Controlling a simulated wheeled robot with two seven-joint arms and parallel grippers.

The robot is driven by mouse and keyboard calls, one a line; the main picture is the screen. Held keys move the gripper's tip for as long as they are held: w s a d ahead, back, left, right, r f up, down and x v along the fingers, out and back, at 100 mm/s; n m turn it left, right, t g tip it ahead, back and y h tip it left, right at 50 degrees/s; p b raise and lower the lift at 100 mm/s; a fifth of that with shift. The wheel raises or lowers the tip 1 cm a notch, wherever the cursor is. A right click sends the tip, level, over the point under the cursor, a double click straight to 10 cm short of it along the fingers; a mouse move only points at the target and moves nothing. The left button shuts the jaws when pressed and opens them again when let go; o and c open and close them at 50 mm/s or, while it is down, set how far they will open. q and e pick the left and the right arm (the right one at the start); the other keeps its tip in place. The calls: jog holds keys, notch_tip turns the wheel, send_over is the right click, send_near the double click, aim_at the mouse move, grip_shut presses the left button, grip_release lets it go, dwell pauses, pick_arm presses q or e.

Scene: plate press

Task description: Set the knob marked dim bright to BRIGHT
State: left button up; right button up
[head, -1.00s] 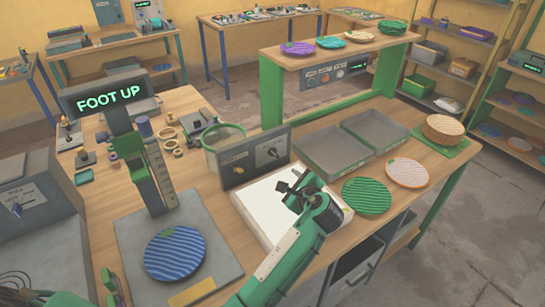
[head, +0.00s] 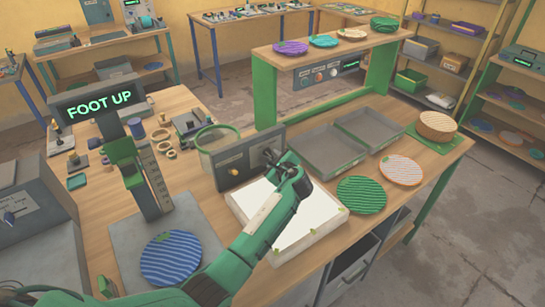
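A grey control box (head: 238,173) stands upright at the back edge of the white light panel (head: 298,217). A small knob and a yellowish label show on the left part of its face. The right part of the face, where another knob showed earlier, is largely covered by my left gripper (head: 271,158). The lettering on the box is too small to read, so I cannot confirm which knob is marked dim bright. The gripper's dark fingers are at or just in front of the box; contact and finger opening cannot be made out. My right gripper is not in view.
Two grey trays (head: 318,168) lie right of the box. A green striped plate (head: 362,194) and an orange-white plate (head: 401,170) lie at the bench's right. A clear green-rimmed container (head: 217,133) stands behind the box. A press with a FOOT UP display (head: 99,104) stands left, a blue plate (head: 170,258) below.

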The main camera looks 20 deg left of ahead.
pick_arm(q)
jog(key=shift+w+a+f, duration=0.1)
jog(key=shift+w+a, duration=0.15)
jog(key=shift+w, duration=0.05)
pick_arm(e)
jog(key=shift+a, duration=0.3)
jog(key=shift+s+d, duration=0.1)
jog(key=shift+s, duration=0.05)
pick_arm(q)
jog(key=shift+c, duration=0.6)
grip_shut()
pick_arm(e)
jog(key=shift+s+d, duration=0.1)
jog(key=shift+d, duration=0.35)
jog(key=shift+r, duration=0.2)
